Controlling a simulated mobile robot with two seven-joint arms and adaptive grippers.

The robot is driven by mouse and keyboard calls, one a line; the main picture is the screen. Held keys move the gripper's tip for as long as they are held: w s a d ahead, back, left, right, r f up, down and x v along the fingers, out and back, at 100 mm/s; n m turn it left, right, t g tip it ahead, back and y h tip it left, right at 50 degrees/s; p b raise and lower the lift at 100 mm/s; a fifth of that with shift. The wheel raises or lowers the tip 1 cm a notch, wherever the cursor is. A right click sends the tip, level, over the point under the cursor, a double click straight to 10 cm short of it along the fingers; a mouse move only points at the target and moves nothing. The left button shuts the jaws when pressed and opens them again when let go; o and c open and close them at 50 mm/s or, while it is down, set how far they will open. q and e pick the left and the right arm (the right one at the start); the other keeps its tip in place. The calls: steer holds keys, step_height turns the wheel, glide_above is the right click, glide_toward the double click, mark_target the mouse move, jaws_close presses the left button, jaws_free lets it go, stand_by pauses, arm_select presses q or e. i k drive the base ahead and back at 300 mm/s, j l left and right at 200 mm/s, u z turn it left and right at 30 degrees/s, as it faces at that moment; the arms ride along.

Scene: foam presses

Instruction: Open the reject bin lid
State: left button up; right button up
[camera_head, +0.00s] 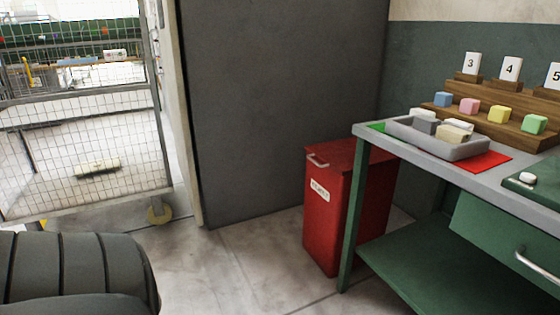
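The red reject bin (323,222) stands on the floor against the dark grey wall panel, partly behind the green workbench leg. Its lid (340,153) is closed and has a pale handle (318,160) at its front left edge. A white label sits on the bin's front, its text too small to read surely. The bin's right side is partly hidden by the bench. Neither of my grippers is in view.
The workbench (480,176) at right carries a grey tray (433,143) of foam blocks, a red mat (490,161) and a wooden stepped rack (505,126) with coloured blocks and number cards. A mesh gate (85,130) stands at left. The floor before the bin is clear.

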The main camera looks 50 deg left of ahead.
mark_target(340, 155)
steer(key=u, duration=1.35)
steer(key=i+j+z, duration=0.1)
steer(key=j, duration=0.3)
steer(key=i+j+z, duration=0.1)
steer(key=j, duration=0.3)
steer(key=j+z, duration=0.1)
steer(key=j, duration=0.3)
steer(key=i, duration=0.05)
